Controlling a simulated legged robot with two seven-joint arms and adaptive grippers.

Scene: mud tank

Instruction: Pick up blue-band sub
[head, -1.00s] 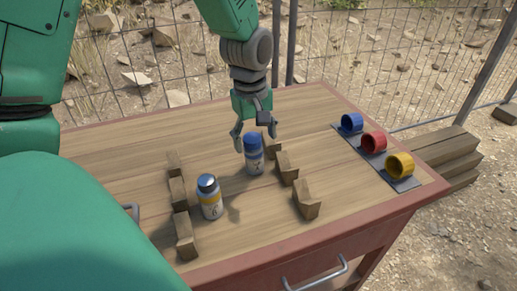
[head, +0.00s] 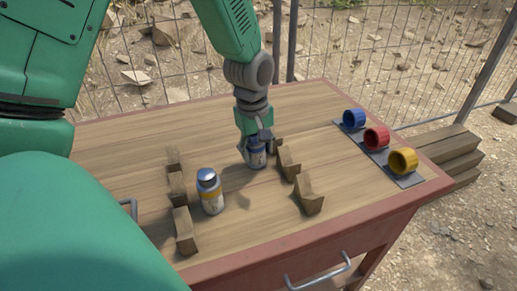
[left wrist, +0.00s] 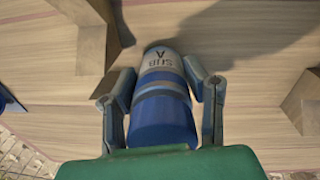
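The blue-band sub (head: 257,158) stands upright on the wooden tabletop near its middle. In the left wrist view the sub (left wrist: 163,105) shows a blue cap end, a blue body with a grey ring, and a white part marked "SUB A". My left gripper (head: 256,148) is over it from above. In the left wrist view the fingers of this gripper (left wrist: 160,85) lie against both sides of the sub, so it looks shut on it. The gripper partly hides the sub in the head view. My right gripper is not in view.
A yellow-band bottle (head: 210,192) stands to the left. Wooden blocks (head: 308,195) stand in rows beside both bottles. Blue (head: 354,118), red (head: 377,138) and yellow (head: 403,160) cups sit on a dark strip at the right. A wire fence (head: 400,60) runs behind the table.

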